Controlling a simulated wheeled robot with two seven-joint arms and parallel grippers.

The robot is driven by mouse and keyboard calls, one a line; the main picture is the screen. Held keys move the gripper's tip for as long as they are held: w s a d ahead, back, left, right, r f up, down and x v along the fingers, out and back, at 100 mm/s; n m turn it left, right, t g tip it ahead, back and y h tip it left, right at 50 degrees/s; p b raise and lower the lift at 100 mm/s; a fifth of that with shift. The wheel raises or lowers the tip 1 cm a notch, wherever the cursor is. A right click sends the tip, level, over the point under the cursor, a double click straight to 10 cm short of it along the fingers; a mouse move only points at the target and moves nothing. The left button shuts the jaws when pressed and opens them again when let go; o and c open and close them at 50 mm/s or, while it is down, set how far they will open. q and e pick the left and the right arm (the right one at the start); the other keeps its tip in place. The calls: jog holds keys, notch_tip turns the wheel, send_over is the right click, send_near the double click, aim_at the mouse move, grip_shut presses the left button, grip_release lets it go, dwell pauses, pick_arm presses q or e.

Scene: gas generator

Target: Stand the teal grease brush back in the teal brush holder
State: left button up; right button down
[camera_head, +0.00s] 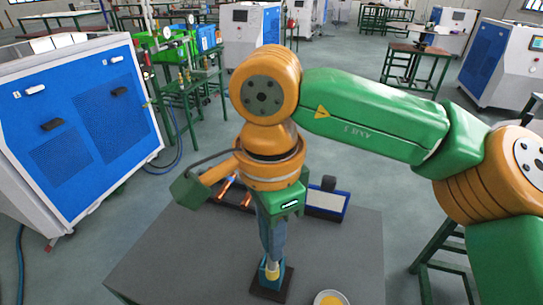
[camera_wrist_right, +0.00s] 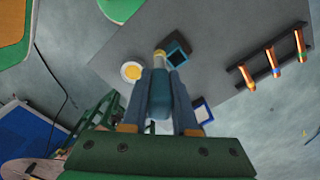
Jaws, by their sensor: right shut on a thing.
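My right gripper (camera_head: 271,250) points down over the table and is shut on the teal grease brush (camera_wrist_right: 160,100). The brush hangs between the two fingers, with its pale yellow end (camera_head: 272,269) downward. The teal brush holder (camera_head: 264,279), on a dark square base, stands on the table under the brush. In the right wrist view, the holder's dark opening (camera_wrist_right: 178,53) shows just right of the brush end. The end overlaps the holder in the head view; I cannot tell whether they touch. My left gripper is not in view.
A round dish with yellow contents (camera_head: 330,299) stands right of the holder on the grey table (camera_head: 170,262). A blue-and-white tray (camera_head: 327,203) and a rack of copper-coloured tools (camera_wrist_right: 272,62) lie farther back. A blue-panelled machine (camera_head: 80,125) stands left.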

aim_at(272, 269)
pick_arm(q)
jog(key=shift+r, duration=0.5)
pick_arm(e)
jog(key=w+f, duration=0.4)
jog(key=f, duration=0.6)
jog(key=shift+w, duration=0.3)
jog(key=c, duration=0.7)
grip_release()
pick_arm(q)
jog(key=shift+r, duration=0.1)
pick_arm(e)
jog(key=shift+r, duration=0.1)
